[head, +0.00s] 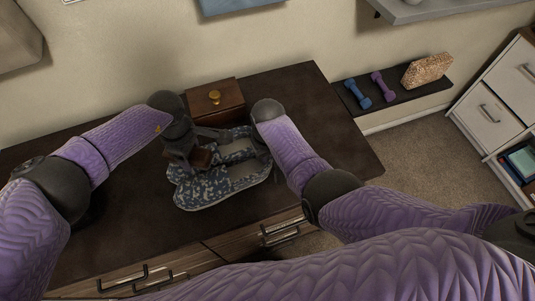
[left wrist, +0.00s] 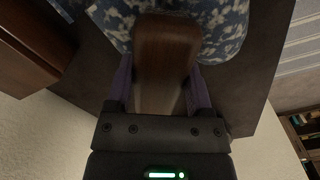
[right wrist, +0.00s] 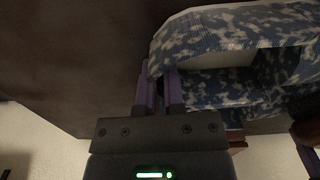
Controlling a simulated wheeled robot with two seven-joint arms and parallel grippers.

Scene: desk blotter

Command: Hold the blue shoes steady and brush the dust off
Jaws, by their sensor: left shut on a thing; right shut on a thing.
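The blue shoes (head: 222,191), with a pale mottled pattern, sit side by side on the dark desk; they also show in the left wrist view (left wrist: 225,28) and right wrist view (right wrist: 230,40). My left gripper (head: 188,155) is shut on a brown wooden brush (left wrist: 165,48), which also shows in the head view (head: 201,158) above the shoes. Its bristles are hidden, so I cannot tell whether they touch. My right gripper (right wrist: 158,80) is shut on the edge of one shoe; in the head view my arm mostly hides it. I cannot make out dust.
A brown wooden box (head: 216,98) with a gold knob stands behind the shoes. The desk top (head: 335,140) is clear to the right and left. A low shelf at the right holds a blue dumbbell (head: 358,94), a purple dumbbell (head: 384,86) and a tan block (head: 427,70).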

